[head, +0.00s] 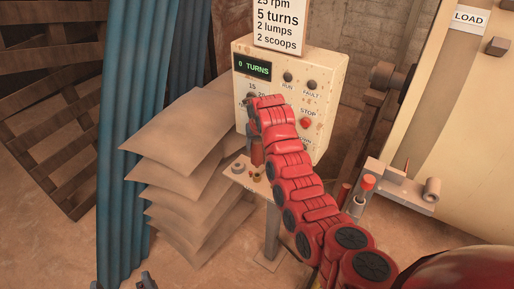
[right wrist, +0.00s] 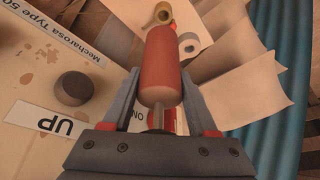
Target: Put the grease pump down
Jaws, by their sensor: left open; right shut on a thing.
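The grease pump (right wrist: 163,65) is a red cylinder with a rounded end and a thin metal rod. My right gripper (right wrist: 161,85) is shut around it, one finger on each side. In the head view the pump (head: 257,152) shows as a small red piece below the end of my right arm, over a small shelf (head: 262,189) in front of the control box. My right gripper is mostly hidden there by my arm. I cannot tell whether the pump touches the shelf. My left gripper (head: 147,281) is open at the bottom edge of the head view, with only its tips showing.
The control box (head: 327,75) reads "0 TURNS" and stands behind the shelf. A grey ring (head: 238,168) lies on the shelf; it also shows in the right wrist view (right wrist: 188,46). Stacked sacks (head: 176,140) and blue ribbed sheeting (head: 135,110) are to the left.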

